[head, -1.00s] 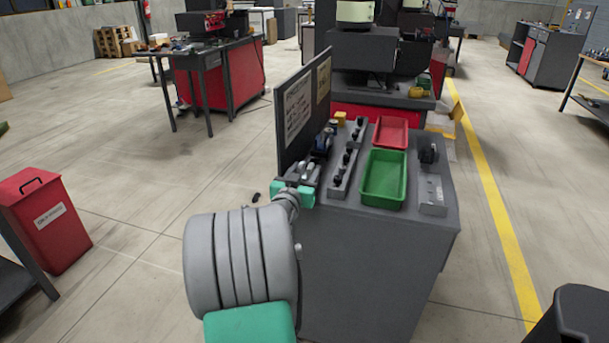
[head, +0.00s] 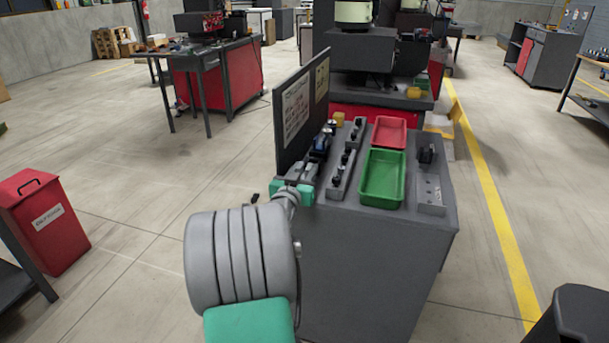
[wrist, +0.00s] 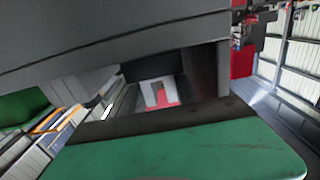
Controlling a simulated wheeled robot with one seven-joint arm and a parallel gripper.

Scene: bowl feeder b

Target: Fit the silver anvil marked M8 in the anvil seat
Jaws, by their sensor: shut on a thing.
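My gripper (head: 304,172) is over the left front corner of the grey bench (head: 375,255), beside the dark upright panel. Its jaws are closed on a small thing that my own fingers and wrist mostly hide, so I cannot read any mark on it. In the wrist view, my gripper (wrist: 160,95) shows as dark fingers above a green body, and the held thing is not clear. I cannot single out the silver M8 anvil or name the anvil seat. A small blue and black device (head: 321,143) stands just beyond my gripper.
A grey rack with black pegs (head: 338,183) lies right of my gripper. A green tray (head: 383,201) and a red tray (head: 390,132) follow. At the right are a grey strip (head: 431,208) and a black fixture (head: 427,153). The dark panel (head: 284,118) borders the left.

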